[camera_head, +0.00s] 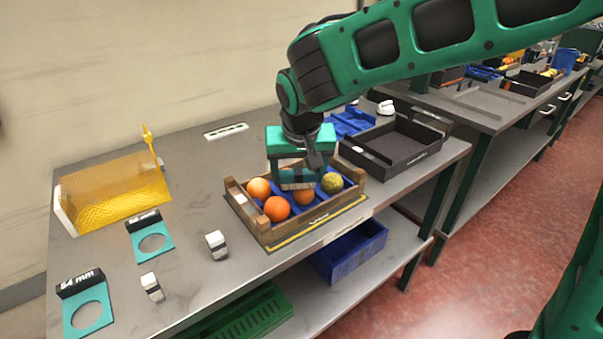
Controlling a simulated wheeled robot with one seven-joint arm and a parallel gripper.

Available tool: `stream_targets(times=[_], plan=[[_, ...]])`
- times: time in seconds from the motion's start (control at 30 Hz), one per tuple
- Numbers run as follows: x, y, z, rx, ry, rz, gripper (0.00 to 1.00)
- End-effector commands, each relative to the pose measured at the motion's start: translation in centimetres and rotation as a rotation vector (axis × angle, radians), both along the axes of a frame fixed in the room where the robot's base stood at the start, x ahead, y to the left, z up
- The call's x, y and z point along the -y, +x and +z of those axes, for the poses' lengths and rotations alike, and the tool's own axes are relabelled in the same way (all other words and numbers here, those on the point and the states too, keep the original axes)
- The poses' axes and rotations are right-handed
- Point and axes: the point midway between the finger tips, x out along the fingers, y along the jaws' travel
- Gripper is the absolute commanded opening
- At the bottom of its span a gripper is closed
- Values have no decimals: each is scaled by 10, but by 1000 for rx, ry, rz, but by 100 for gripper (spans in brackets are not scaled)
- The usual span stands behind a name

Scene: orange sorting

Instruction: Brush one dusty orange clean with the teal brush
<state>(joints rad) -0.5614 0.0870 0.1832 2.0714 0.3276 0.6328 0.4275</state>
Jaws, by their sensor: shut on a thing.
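A wooden crate (271,236) on the grey bench holds several oranges. A paler orange (259,188) lies at its left and a bright orange (277,209) at the front. Another orange (304,197) is partly hidden under my gripper, and a greenish, blotched one (332,183) lies at the right. My gripper (300,174) points down over the crate, shut on what looks like the teal brush (298,183). The brush is just above or against the partly hidden orange; I cannot tell whether they touch. Which orange is dusty is hard to tell.
A black tray (431,137) stands right of the crate, with blue holders (350,122) behind. Teal ring gauges (155,258) (101,322), small black-and-white blocks (216,244) (152,287) and a yellow mesh rack (115,192) are at the left. A blue bin (348,256) sits below.

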Motion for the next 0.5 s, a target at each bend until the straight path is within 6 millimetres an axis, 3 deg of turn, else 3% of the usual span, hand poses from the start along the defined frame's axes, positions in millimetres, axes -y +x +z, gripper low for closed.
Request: stream_targets(times=[0.5], plan=[[26,2,0,-1,-2,-3,46]])
